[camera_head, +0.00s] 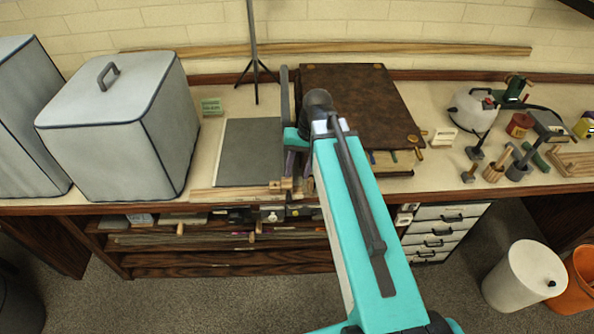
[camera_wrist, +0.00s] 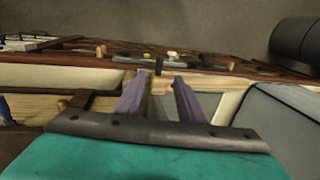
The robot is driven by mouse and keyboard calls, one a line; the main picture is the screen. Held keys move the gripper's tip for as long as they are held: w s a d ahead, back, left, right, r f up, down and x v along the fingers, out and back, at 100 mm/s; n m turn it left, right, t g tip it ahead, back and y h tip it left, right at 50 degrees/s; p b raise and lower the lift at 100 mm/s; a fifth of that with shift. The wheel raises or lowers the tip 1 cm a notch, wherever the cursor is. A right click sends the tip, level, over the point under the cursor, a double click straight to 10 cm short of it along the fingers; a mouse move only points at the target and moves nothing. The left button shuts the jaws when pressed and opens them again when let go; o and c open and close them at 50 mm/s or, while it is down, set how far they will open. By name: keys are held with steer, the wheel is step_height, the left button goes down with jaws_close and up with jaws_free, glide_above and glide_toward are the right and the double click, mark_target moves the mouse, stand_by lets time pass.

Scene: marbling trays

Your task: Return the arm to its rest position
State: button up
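My teal arm (camera_head: 355,220) reaches forward from the bottom of the head view over the bench. My gripper (camera_wrist: 158,80) shows in the wrist view as two purple fingers standing apart, with nothing visibly clamped between them. A small wooden block (camera_head: 286,185) on the bench's front edge appears beyond the fingertips; I cannot tell its exact distance from them. In the head view the gripper is mostly hidden by the arm, between a grey board and a dark brown board.
The grey board (camera_head: 250,152) lies left of the wrist, the brown board (camera_head: 362,100) right of it. A thin black stand (camera_head: 254,50) rises behind. Grey covered boxes (camera_head: 120,130) fill the left. A white jug (camera_head: 472,110) and tools crowd the right. Drawers (camera_head: 440,232) sit below.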

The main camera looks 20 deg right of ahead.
steer(key=shift+d+r, duration=0.1)
stand_by(0.6)
steer(key=s+a+f+g+b, duration=0.15)
steer(key=s+f, duration=0.25)
steer(key=f, duration=0.5)
steer(key=s+a+f+g+b, duration=0.1)
steer(key=s+f+b, duration=0.25)
steer(key=f, duration=0.55)
steer(key=s+a+f+g+b, duration=0.1)
steer(key=s+f+g, duration=0.1)
steer(key=s+f, duration=0.45)
steer(key=s+f+n+g+h+b, duration=0.1)
steer(key=s+f+b, duration=0.1)
steer(key=s+f, duration=0.6)
steer(key=s+d+f+n+h+b, duration=0.1)
steer(key=s+f+b, duration=0.1)
steer(key=s+f, duration=0.7)
step_height(320, 180, down, 7)
steer(key=shift+f+n+g+b, duration=0.2)
steer(key=shift+n+g+b, duration=0.15)
steer(key=shift+n+b, duration=0.05)
steer(key=shift+d, duration=0.2)
steer(key=shift+c, duration=0.6)
